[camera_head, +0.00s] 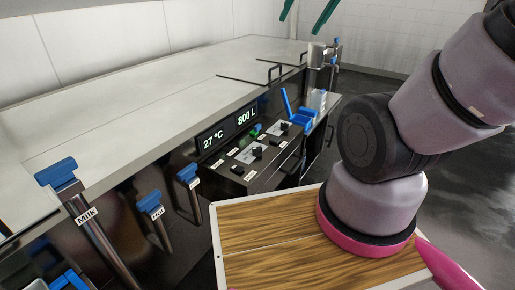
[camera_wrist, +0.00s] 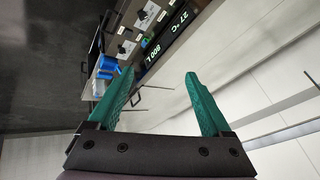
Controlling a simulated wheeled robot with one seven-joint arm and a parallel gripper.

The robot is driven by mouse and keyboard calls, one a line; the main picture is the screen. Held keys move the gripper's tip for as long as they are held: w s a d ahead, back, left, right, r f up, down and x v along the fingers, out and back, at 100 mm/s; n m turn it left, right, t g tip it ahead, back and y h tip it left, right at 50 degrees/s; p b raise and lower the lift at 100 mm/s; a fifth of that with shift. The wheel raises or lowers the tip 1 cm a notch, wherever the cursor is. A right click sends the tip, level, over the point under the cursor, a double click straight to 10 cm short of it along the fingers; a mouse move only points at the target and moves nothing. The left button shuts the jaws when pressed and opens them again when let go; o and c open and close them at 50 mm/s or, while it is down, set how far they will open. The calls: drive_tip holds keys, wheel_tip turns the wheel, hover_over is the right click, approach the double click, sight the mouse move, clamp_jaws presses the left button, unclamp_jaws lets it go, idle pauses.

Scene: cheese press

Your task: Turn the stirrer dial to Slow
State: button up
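The control panel (camera_head: 262,160) on the vat's side carries a black dial on a white plate (camera_head: 258,152) and another black dial on a white plate (camera_head: 284,127). A small black knob (camera_head: 237,169) sits at the panel's near end. The labels are too small to read, so I cannot tell which dial is the stirrer's or its setting. The dials also show at the top of the wrist view. My gripper (camera_wrist: 160,73) has two green fingers, spread wide with nothing between them. In the head view its fingertips (camera_head: 300,26) show at the top, well above and apart from the panel.
A display (camera_head: 229,128) reads 27 °C and 800 L. Blue-handled taps (camera_head: 150,203) line the near side, one marked Milk. Blue items (camera_head: 302,119) stand beyond the panel. A wooden-topped board (camera_head: 270,235) lies in front of the vat. The floor at right is clear.

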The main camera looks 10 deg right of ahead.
drive_tip(key=w+a+f+n+g, duration=0.1)
drive_tip(key=w+f, duration=0.2)
drive_tip(key=w, duration=0.3)
drive_tip(key=w+f+n+g, duration=0.1)
drive_tip(key=w+f, duration=0.3)
drive_tip(key=w, duration=0.2)
drive_tip(key=n+g+h, duration=0.2)
drive_tip(key=n+g, duration=0.2)
hover_over(258, 148)
wheel_tip(258, 148, down, 32)
wheel_tip(258, 148, down, 11)
drive_tip(key=shift+r, duration=0.15)
clamp_jaws()
